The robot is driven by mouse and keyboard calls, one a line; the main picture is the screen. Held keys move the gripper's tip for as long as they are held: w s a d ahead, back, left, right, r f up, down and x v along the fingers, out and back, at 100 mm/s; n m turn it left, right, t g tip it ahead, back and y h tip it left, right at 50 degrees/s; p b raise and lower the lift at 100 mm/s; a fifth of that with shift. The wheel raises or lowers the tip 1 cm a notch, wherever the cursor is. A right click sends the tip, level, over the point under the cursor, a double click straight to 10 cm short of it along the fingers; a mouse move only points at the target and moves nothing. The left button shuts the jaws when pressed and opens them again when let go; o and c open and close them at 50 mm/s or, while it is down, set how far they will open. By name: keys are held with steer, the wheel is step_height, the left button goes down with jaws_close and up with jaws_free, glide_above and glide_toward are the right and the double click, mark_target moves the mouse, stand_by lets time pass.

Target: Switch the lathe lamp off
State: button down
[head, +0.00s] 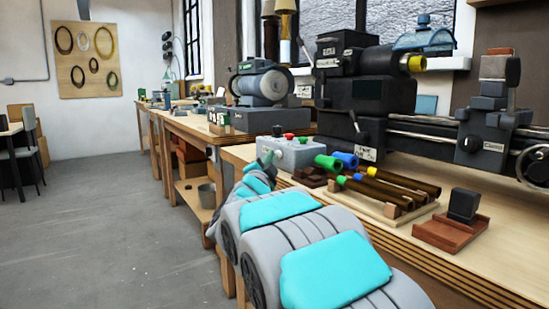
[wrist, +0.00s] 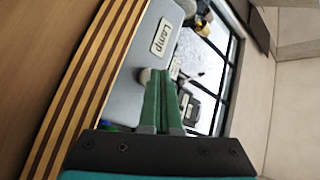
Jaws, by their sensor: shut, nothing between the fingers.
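A grey control box (head: 297,154) stands on the bench's front edge, with red, green and black controls on top. In the wrist view the grey box (wrist: 133,92) fills the middle and bears a label reading "Lamp" (wrist: 161,37). My gripper (head: 269,158) is at the box's left end in the head view. Its green fingers (wrist: 169,75) are shut and empty, right beside the knob. I cannot tell whether they touch it. The fingers and my arm hide part of the box.
The lathe (head: 365,85) stands behind the box. Coloured-end tubes (head: 385,190) on a wooden rack and a reddish block with a black piece (head: 455,220) lie to the right. A grey machine (head: 262,85) stands further left. The floor at left (head: 110,220) is clear.

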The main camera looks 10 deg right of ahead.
stand_by(0.4)
steer(key=shift+s+a, duration=0.15)
steer(key=shift+a, duration=0.3)
steer(key=a+p, duration=0.1)
steer(key=a, duration=0.1)
steer(key=s+a, duration=0.1)
steer(key=a+p, duration=0.1)
steer(key=a, duration=0.1)
steer(key=shift+s+a+p, duration=0.3)
steer(key=shift+s, duration=0.1)
